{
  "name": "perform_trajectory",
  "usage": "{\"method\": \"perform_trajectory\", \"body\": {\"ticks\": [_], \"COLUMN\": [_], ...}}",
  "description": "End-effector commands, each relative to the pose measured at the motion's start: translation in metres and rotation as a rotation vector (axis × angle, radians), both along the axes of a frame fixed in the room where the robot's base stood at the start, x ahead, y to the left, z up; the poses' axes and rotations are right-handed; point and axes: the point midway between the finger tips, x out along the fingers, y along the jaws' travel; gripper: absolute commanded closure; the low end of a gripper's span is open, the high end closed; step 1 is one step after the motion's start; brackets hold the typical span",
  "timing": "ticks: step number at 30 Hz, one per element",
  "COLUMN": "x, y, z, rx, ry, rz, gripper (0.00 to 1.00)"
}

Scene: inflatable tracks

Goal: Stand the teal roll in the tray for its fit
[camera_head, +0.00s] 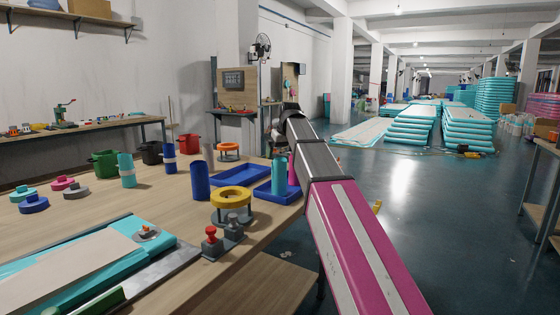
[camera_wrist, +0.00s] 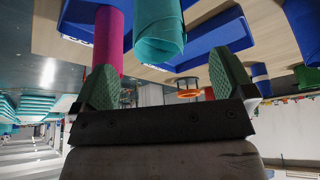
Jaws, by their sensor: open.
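A teal roll (camera_head: 279,177) stands upright in the right blue tray (camera_head: 284,198), close to a magenta roll (camera_head: 292,171). In the wrist view, which is upside down, the teal roll (camera_wrist: 158,32) lies just beyond the gap between my fingers, and the magenta roll (camera_wrist: 108,42) is to its left. My gripper (camera_wrist: 163,64) is open, with green finger pads apart and nothing between them. In the head view the gripper is mostly hidden by my arm. A second teal roll (camera_head: 127,171) stands further left on the table, outside the trays.
Another blue tray (camera_head: 240,176) lies left of the first. Blue rolls (camera_head: 199,181), a yellow ring stand (camera_head: 231,198) and an orange ring stand (camera_head: 228,150) stand around them. Green (camera_head: 104,163), black (camera_head: 150,152) and red (camera_head: 189,146) pots line the far edge. Open floor lies to the right.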

Motion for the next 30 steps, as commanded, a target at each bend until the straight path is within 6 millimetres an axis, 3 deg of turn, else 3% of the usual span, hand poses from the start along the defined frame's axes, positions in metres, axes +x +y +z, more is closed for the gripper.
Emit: {"method": "perform_trajectory", "body": {"ticks": [6,12,30], "x": [-0.014,-0.022,-0.024], "y": [-0.006,-0.009,-0.01], "z": [0.038,0.057,0.063], "rx": [0.001,0.0,0.0], "ry": [-0.003,-0.001,0.0], "rz": [0.0,0.0,0.0], "gripper": [0.0,0.0,0.0]}}
